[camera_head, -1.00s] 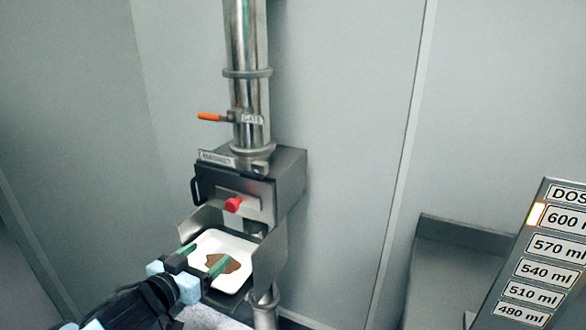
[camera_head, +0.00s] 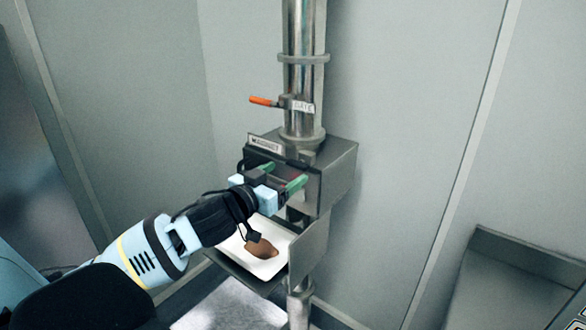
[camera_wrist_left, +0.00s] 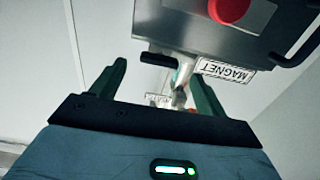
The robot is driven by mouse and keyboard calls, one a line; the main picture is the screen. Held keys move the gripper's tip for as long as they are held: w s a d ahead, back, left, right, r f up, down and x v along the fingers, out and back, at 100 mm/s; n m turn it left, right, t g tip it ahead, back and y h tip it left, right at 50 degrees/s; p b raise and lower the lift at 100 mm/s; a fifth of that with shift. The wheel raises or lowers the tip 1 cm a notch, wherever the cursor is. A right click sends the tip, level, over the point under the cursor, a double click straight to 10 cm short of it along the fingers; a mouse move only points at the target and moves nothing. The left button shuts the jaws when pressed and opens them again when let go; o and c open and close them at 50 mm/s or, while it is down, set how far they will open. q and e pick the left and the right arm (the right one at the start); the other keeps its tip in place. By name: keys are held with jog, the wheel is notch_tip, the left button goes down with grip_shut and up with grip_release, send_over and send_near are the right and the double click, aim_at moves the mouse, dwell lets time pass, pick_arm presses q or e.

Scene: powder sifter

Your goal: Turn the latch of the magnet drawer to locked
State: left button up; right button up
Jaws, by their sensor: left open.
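The magnet drawer box (camera_head: 335,165) is a grey steel housing on the pipe, with a "MAGNET" label (camera_head: 264,143). The label shows upside down in the left wrist view (camera_wrist_left: 226,72). A red knob, which looks like the latch (camera_wrist_left: 228,9), sits on the drawer front at the top edge of the left wrist view, partly cut off. In the head view my left gripper mostly hides it. My left gripper (camera_head: 282,176) is open in front of the drawer face, its green fingers apart with nothing seen between them. Contact with the knob cannot be told. My right gripper is not in view.
Below the drawer, a white tray (camera_head: 283,238) holds brown powder between metal side plates. Above, an orange-handled valve (camera_head: 262,101) sits on the vertical pipe. A dark drawer handle (camera_wrist_left: 301,48) shows in the left wrist view. A grey steel bin (camera_head: 525,255) stands right.

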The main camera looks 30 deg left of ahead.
aim_at(295, 167)
pick_arm(q)
jog(key=shift+w+d, duration=0.2)
jog(key=shift+w, duration=1.9)
jog(key=c, duration=1)
